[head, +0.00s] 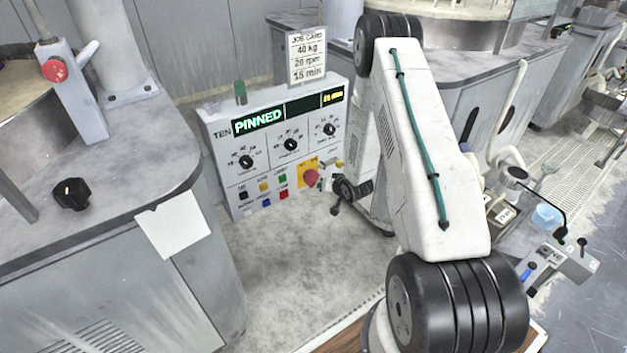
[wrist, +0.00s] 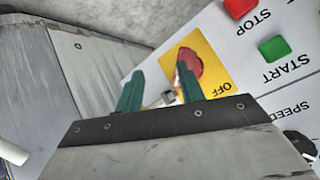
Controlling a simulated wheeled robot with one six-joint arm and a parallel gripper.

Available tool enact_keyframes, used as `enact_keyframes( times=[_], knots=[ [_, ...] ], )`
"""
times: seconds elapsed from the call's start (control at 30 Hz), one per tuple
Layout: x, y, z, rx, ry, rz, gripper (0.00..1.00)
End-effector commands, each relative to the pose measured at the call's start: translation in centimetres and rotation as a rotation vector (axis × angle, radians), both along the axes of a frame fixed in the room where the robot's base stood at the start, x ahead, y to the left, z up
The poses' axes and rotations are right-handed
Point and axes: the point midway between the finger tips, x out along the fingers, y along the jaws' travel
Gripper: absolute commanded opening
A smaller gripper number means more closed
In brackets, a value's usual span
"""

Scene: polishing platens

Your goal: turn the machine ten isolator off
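The machine ten isolator is a red rotary handle (head: 311,177) on a yellow plate at the lower right of the grey control panel (head: 222,133) marked TEN. In the wrist view the red handle (wrist: 190,65) is on its yellow plate (wrist: 212,62), with the word OFF printed at the plate's near edge. Which position the handle points to I cannot tell. My gripper (wrist: 159,87) is open, its two green fingers apart. The right finger overlaps the red handle in the picture; contact is unclear. A small grey piece (wrist: 166,98) shows between the fingers, and I cannot tell what it is.
Red STOP (wrist: 238,8) and green START (wrist: 273,48) buttons sit beside the isolator. The panel's display (head: 258,122) reads PINNED, under a job card (head: 306,56). A grey bench (head: 100,190) with a black knob (head: 71,194) stands left.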

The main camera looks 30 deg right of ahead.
Motion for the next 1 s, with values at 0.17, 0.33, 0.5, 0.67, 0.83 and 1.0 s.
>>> enact_keyframes(
  times=[0.17,0.33,0.5,0.67,0.83,1.0],
  knots=[
    [-0.8,0.3,-5.0,0.138,-0.264,-0.033,0.38],
    [-0.3,0.9,-3.1,0.25,-0.541,-0.027,0.38],
    [-0.3,1.1,-1.7,0.308,-0.671,-0.018,0.38],
    [1.2,1.2,-1.3,0.316,-0.695,-0.013,0.38],
    [4.0,1.3,-1.4,0.314,-0.693,-0.013,0.38],
    [6.3,1.4,-1.4,0.315,-0.692,-0.015,0.38]
  ],
)
